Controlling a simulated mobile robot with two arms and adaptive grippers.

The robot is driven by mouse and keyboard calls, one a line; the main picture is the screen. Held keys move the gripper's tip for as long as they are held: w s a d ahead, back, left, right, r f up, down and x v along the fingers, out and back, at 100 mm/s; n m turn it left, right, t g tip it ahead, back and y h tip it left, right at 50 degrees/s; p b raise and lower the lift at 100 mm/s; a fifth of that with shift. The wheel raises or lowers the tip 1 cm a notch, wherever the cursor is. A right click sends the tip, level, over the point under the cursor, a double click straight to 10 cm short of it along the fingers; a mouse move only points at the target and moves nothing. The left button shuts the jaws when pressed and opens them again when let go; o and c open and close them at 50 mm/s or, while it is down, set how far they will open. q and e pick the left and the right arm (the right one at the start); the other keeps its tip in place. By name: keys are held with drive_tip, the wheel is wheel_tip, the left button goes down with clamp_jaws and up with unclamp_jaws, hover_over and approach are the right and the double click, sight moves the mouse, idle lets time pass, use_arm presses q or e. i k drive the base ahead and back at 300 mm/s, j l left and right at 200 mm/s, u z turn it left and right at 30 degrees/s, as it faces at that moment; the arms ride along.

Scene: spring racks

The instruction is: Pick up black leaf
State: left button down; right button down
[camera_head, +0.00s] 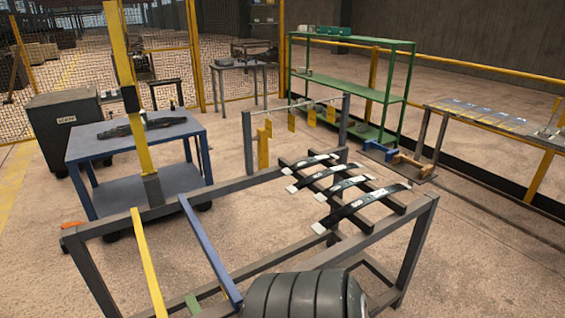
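Several black leaves with pale ends lie side by side across two dark bars of the grey rack (385,230), right of the middle. The nearest and longest black leaf (362,205) has white markings on it. A shorter black leaf (345,186) lies just behind it, and the farthest black leaf (311,162) lies toward the back. A dark leaf-like stack (125,129) also lies on the blue cart (88,148) at the left. Neither of my grippers is in view, and nothing is seen touching the leaves.
A yellow post (118,50) rises at the left of the rack. A yellow bar (148,262) and a blue bar (208,250) cross its left part. A dark ribbed cylinder (300,295) fills the bottom middle. A green shelf (350,86) stands behind. Floor at right is open.

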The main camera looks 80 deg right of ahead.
sight(288, 171)
drive_tip(key=z, duration=2.75)
drive_tip(key=i+l+z, duration=0.35)
drive_tip(key=l+z, duration=0.15)
drive_tip(key=i+l+z, duration=0.6)
drive_tip(key=i+z, duration=0.35)
drive_tip(key=i+l+z, duration=0.15)
drive_tip(key=i, duration=0.75)
drive_tip(key=i+l+z, duration=0.15)
drive_tip(key=i, duration=0.75)
drive_tip(key=i+j+u, duration=0.2)
drive_tip(key=i+u, duration=0.65)
drive_tip(key=i+l+u, duration=0.1)
drive_tip(key=i+u, duration=0.35)
drive_tip(key=i+l+u, duration=0.4)
drive_tip(key=i+j+u, duration=0.25)
drive_tip(key=i+u, duration=0.5)
drive_tip(key=i, duration=0.25)
drive_tip(key=i+u, duration=0.4)
drive_tip(key=i+l+u, duration=0.35)
drive_tip(key=i, duration=0.25)
drive_tip(key=i+u, duration=0.25)
drive_tip(key=u, duration=0.2)
drive_tip(key=i+u, duration=0.25)
drive_tip(key=u, duration=0.15)
drive_tip(key=i+l+u, duration=0.15)
drive_tip(key=u, duration=0.3)
drive_tip(key=i+l+u, duration=0.25)
drive_tip(key=u, duration=0.15)
drive_tip(key=i+l+u, duration=0.25)
drive_tip(key=u, duration=0.2)
